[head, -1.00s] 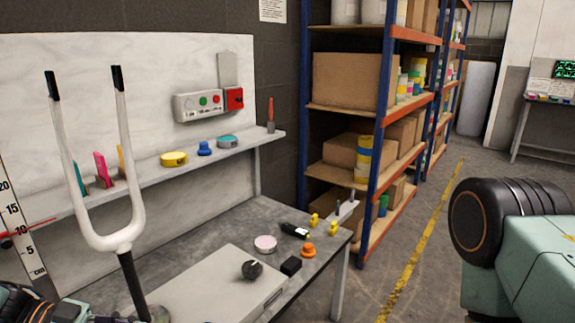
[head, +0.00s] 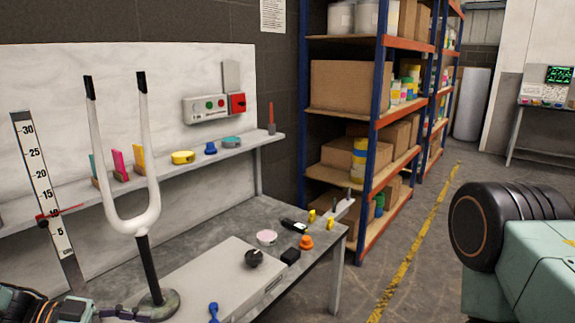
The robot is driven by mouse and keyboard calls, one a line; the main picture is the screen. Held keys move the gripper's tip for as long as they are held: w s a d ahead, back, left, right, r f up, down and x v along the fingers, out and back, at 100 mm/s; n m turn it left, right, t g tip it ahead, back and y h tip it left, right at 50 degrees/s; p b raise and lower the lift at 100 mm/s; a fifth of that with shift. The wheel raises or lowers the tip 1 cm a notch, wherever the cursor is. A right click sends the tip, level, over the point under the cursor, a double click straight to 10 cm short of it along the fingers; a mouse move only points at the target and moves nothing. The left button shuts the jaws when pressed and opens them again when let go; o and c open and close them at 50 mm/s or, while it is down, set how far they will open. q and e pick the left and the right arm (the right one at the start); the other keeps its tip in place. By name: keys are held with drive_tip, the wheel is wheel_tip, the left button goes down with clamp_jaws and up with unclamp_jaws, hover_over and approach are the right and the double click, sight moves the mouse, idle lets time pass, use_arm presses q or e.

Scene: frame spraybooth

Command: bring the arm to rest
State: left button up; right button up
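Part of one of my arms shows at the right edge, a black ribbed joint with pale green housing; its gripper is outside the picture. At the lower left corner, dark and green parts of my other arm show, cut off by the frame, and no fingertips can be made out. A white two-pronged fork stand (head: 132,226) with black tips stands upright on a dark round base beside those parts. A dark segmented chain-like thing lies at the foot of the stand, close to my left arm parts.
A workbench (head: 330,232) holds a grey box with a black knob (head: 254,258), an orange knob (head: 306,242) and small items. A ruler (head: 42,180) stands left. A wall shelf (head: 262,141) carries coloured pieces. Racking (head: 372,130) with boxes stands behind; the floor along the yellow line (head: 418,245) is clear.

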use_arm(q)
drive_tip(key=w+d+f+n+t+y, duration=0.2)
drive_tip(key=w+d+n+t, duration=0.25)
drive_tip(key=n+t, duration=0.2)
wheel_tip(320, 180, down, 8)
drive_tip(key=s+d+f+n+y+b, duration=0.1)
drive_tip(key=s+d+n+y+b, duration=0.1)
drive_tip(key=n+y+b, duration=0.3)
drive_tip(key=s+f+n+g+y+b, duration=0.1)
drive_tip(key=s+f, duration=0.4)
drive_tip(key=s, duration=0.5)
drive_tip(key=s+f+n+g+y+b, duration=0.2)
drive_tip(key=s+f+g, duration=0.3)
drive_tip(key=s, duration=0.5)
drive_tip(key=s+f+n+g+y+b, duration=0.2)
drive_tip(key=s+f+g+y, duration=0.1)
drive_tip(key=s, duration=0.7)
wheel_tip(320, 180, down, 2)
drive_tip(key=shift+s+d+f+g, duration=0.15)
drive_tip(key=shift+s+f+g, duration=0.1)
drive_tip(key=shift+s+g, duration=0.25)
use_arm(e)
wheel_tip(320, 180, down, 10)
drive_tip(key=shift+w, duration=0.45)
drive_tip(key=shift+s, duration=0.1)
use_arm(q)
drive_tip(key=shift+w, duration=0.15)
